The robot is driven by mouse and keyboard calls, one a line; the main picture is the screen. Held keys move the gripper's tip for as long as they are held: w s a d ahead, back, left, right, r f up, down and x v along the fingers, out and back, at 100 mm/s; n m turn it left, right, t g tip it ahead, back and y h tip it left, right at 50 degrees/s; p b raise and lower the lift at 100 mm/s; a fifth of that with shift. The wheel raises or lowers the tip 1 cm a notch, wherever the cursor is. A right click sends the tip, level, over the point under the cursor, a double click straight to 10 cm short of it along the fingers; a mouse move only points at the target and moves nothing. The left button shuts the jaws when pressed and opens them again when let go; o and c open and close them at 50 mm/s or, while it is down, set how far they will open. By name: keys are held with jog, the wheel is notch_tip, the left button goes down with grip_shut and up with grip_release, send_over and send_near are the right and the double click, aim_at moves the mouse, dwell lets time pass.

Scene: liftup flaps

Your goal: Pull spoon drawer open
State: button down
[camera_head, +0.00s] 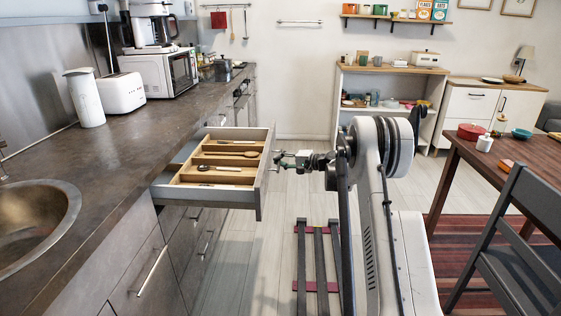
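The spoon drawer (262,187) is pulled out from under the dark counter on the left. Its wooden organiser (186,177) shows, with spoons (234,154) and other utensils lying in the compartments. My gripper (280,160) is just to the right of the drawer front, at about the height of its top edge. The drawer's handle is on the face turned away from the camera and I cannot make it out. The gripper is small in the view, and I cannot tell whether its fingers are open or shut, or whether they touch the drawer.
The counter (130,147) holds a sink (32,222), a white jug (85,98), a toaster (121,93) and a microwave (167,70). Closed drawers (150,270) lie below. A wooden table (462,152) and grey chair (515,235) stand on the right. Light floor (240,265) is clear beside the drawer.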

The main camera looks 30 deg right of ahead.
jog(key=c, duration=1.8)
grip_release()
jog(key=shift+s, duration=0.1)
jog(key=v, duration=1.2)
jog(key=shift+r, duration=0.1)
